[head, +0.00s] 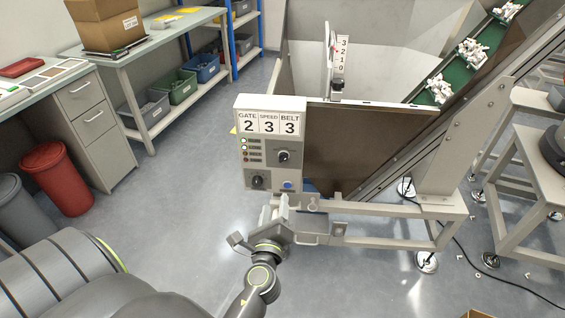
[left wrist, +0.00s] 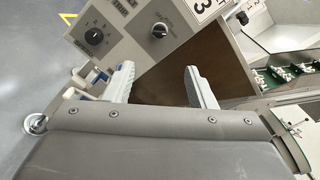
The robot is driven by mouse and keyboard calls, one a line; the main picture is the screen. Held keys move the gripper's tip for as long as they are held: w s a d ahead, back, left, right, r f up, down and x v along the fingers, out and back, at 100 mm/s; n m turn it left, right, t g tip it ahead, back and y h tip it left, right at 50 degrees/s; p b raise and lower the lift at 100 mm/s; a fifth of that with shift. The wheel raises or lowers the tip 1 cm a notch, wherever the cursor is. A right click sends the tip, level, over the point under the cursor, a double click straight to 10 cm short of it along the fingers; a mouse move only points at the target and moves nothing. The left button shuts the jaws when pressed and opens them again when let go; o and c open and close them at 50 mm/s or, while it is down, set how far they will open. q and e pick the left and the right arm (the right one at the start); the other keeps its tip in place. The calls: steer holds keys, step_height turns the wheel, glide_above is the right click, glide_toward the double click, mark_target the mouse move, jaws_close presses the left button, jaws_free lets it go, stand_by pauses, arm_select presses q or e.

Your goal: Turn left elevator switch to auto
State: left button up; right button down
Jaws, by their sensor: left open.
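A grey control box (head: 270,150) with a sign reading "GATE 2, SPEED 3, BELT 3" carries two rotary controls. The upper right selector switch (head: 283,156) also shows in the left wrist view (left wrist: 159,30). The lower left black dial (head: 257,181) has a scale around it in the left wrist view (left wrist: 95,37). My left gripper (head: 276,206) is just below the box, open and empty. In the left wrist view its two pale fingers (left wrist: 160,78) are apart, clear of both controls. My right gripper is not in view.
A blue button (head: 288,186) sits low on the box, with several small lights (head: 244,150) at its left. A brown hopper panel (head: 355,150) and a green inclined belt (head: 470,55) with white parts stand to the right. A steel frame (head: 385,208) runs below.

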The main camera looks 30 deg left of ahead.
mark_target(283, 160)
arm_select(q)
steer(key=p+x, duration=0.1)
steer(key=x, duration=1.5)
steer(key=shift+w+p, duration=0.1)
steer(key=shift+p, duration=0.2)
steer(key=shift+w+a, duration=0.2)
steer(key=shift+w, duration=0.25)
